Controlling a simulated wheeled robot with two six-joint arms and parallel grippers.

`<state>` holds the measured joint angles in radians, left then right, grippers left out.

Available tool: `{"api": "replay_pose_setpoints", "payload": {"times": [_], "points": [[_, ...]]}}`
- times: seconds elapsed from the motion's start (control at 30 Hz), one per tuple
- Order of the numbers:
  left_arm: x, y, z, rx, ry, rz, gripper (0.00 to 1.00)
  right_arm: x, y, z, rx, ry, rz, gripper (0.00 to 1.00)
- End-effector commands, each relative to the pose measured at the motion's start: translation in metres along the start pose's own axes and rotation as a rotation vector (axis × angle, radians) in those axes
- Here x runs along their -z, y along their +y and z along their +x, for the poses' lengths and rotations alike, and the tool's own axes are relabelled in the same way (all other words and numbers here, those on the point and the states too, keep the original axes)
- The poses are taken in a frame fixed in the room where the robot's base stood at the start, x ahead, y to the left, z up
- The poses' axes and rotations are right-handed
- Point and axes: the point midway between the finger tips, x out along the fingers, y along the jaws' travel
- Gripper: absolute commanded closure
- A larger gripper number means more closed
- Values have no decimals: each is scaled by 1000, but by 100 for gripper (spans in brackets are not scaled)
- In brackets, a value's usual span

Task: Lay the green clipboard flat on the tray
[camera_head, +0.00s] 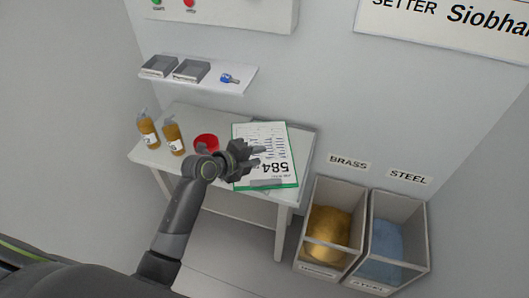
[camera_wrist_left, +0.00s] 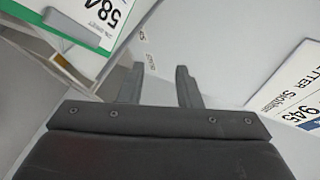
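The green clipboard (camera_head: 279,175) carries a white sheet with a large "584". It lies over the grey tray (camera_head: 307,145) on the right part of the white table, and the tray's edge shows along its right side. I cannot tell whether it rests fully flat. In the left wrist view the clipboard (camera_wrist_left: 75,32) shows at the upper left, beside the fingers and not between them. My left gripper (camera_head: 261,156) is above the clipboard's left part in the head view. Its fingers (camera_wrist_left: 160,75) are apart and empty. My right gripper is not in view.
Two amber bottles (camera_head: 173,138) and a red round object (camera_head: 206,142) stand on the table's (camera_head: 150,158) left. Brass (camera_head: 329,226) and steel (camera_head: 386,240) bins stand at the right.

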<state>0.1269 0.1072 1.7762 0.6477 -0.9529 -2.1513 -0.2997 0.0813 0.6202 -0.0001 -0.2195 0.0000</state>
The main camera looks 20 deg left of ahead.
Motion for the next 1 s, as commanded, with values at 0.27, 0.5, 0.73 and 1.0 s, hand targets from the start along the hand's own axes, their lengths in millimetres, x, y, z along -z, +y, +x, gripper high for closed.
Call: {"api": "replay_pose_setpoints", "payload": {"times": [0.27,0.5,0.73,1.0], "points": [[0,1,-2,-1,0,0,69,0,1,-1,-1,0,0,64],[0,-21,-23,0,-1,2,69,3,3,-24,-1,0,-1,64],[0,-49,-55,-1,-1,1,69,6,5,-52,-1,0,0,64],[0,-52,-61,-2,0,0,69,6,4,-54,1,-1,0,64]]}}
